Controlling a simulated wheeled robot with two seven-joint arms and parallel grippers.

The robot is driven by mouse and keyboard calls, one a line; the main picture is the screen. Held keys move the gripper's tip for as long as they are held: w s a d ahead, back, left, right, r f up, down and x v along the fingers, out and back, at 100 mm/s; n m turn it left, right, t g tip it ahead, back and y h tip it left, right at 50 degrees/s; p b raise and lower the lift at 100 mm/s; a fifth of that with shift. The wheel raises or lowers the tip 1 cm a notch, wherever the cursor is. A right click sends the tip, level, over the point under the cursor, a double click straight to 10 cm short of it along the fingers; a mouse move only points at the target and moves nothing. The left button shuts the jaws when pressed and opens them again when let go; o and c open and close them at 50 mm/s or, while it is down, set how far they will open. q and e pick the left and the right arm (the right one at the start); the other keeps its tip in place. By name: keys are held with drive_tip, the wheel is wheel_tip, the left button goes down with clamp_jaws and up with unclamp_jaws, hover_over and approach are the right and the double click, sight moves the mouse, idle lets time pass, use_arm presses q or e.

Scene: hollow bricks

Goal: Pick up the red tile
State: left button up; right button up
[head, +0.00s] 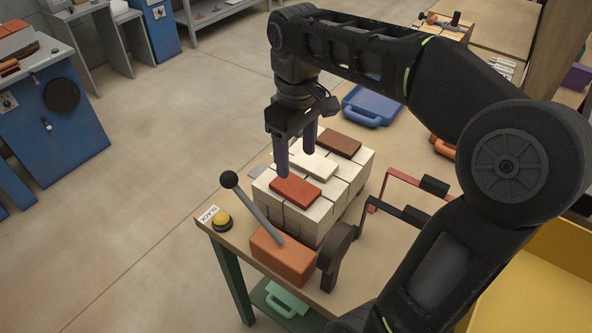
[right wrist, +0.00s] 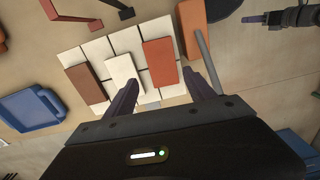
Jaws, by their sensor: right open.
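The red tile (head: 296,189) lies flat on the near part of the top of a stack of pale hollow bricks (head: 318,219). In the right wrist view the red tile (right wrist: 160,62) lies between a white tile and an orange block. My right gripper (head: 297,164) is open and empty, pointing down above the stack close to the red tile. In the right wrist view its fingertips (right wrist: 160,82) stand apart with the tile's lower end between them in the picture. A dark arm end at that view's upper right (right wrist: 285,17) looks like my left gripper; its jaws are unclear.
A white tile (head: 314,165) and a brown tile (head: 339,145) lie beside the red one. An orange block (head: 283,256) with a black-knobbed lever (head: 229,180) stands close in front. A yellow button (head: 222,220) sits at the table corner. A blue case (head: 368,103) lies beyond.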

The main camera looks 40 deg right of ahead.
sight(295, 187)
drive_tip(key=shift+a, duration=0.1)
drive_tip(key=shift+f+b, duration=0.7)
drive_tip(key=shift+f, duration=0.6)
drive_tip(key=shift+f, duration=0.4)
wheel_tip(295, 187, down, 4)
drive_tip(key=shift+a+f+p, duration=0.1)
drive_tip(key=shift+f+p, duration=0.05)
drive_tip(key=shift+p, duration=0.35)
drive_tip(key=shift+s, duration=0.1)
drive_tip(key=shift+c, duration=0.5)
